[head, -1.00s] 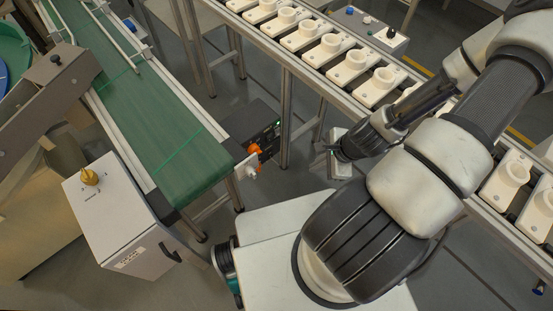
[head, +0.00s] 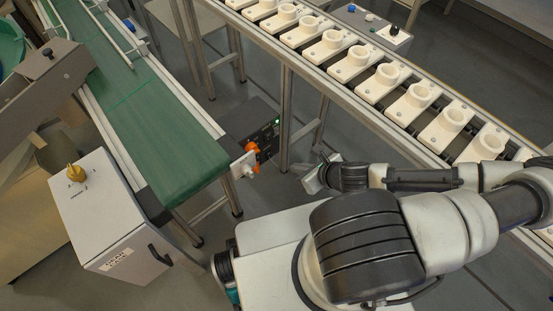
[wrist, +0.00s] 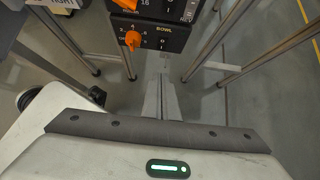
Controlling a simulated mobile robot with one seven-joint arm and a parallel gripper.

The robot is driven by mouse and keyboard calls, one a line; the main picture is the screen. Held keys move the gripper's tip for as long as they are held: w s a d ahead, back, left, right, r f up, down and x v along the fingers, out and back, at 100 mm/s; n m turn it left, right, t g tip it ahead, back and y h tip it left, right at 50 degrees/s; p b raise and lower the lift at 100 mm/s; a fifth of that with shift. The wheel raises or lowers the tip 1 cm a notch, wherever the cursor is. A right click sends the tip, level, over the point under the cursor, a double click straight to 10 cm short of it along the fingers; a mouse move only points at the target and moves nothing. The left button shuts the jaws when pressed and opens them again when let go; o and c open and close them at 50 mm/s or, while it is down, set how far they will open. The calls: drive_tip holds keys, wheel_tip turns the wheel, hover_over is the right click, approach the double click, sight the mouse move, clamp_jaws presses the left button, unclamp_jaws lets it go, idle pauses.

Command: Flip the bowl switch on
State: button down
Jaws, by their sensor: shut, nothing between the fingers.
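A black control panel (head: 265,138) with orange knobs (head: 252,150) hangs below the rail, by the end of the green conveyor. In the wrist view the panel's lower part (wrist: 175,44) shows the label BOWL, with an orange knob (wrist: 132,40) left of it and small marks beneath. The bowl switch's lever position cannot be made out. My gripper (head: 312,178) is shut and empty, right of the panel in the head view and apart from it. In the wrist view its closed fingers (wrist: 162,85) point toward the panel, below the BOWL label.
A green conveyor (head: 150,120) and a grey cabinet with a yellow knob (head: 76,173) stand at left. A rail with several white sockets (head: 383,80) runs across the upper right. Metal legs (wrist: 85,45) flank the panel. Floor is open below it.

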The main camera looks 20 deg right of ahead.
drive_tip(key=b, duration=0.3)
approach(270, 158)
wheel_tip(270, 158, down, 4)
drive_tip(key=shift+w+a+b, duration=0.25)
drive_tip(key=shift+w+a, duration=0.15)
drive_tip(key=shift+w, duration=0.4)
drive_tip(key=shift+w+a+b, duration=0.2)
drive_tip(key=shift+w+a, duration=0.15)
drive_tip(key=shift+w, duration=0.5)
